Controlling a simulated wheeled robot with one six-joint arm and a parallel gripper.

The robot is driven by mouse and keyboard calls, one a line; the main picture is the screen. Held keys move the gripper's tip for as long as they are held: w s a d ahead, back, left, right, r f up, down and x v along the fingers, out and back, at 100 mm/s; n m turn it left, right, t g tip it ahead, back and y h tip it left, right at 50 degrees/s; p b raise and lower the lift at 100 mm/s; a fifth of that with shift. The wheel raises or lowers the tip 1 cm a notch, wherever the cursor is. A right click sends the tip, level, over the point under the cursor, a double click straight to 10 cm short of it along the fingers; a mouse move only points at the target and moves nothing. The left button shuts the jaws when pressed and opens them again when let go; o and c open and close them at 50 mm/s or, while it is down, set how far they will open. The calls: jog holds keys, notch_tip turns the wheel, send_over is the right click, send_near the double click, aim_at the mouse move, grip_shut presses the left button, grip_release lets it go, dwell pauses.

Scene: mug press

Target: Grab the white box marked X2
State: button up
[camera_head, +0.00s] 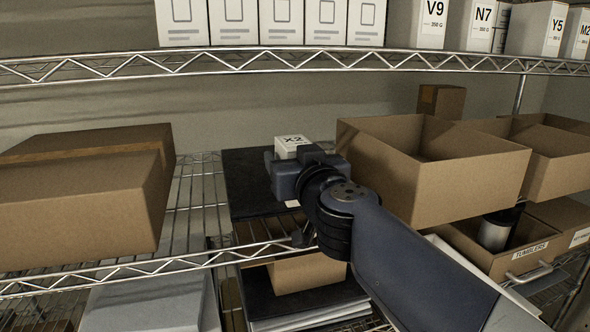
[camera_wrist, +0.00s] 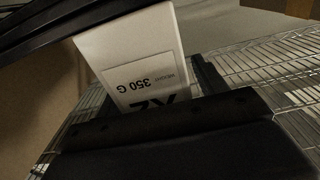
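The white box marked X2 (camera_head: 291,143) shows behind and just above my gripper (camera_head: 290,160) in the head view. Its lower part is hidden by the gripper. In the wrist view the white box (camera_wrist: 140,50) appears upside down and tilted, with "350 G" readable and the X2 mark partly covered by the dark gripper body. A dark finger-like part (camera_wrist: 208,75) lies close along its right side. The other finger is not clear, so I cannot tell whether the gripper is closed on the box.
A black flat stack (camera_head: 247,180) lies under and left of my gripper on the wire shelf. A large brown carton (camera_head: 85,195) stands left, an open brown box (camera_head: 470,185) right. The upper shelf edge (camera_head: 290,62) with several white boxes runs overhead. Bare wire shelf (camera_head: 200,190) shows between.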

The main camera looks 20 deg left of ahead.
jog(key=c, duration=1)
jog(key=shift+c, duration=0.7)
jog(key=shift+r, duration=0.2)
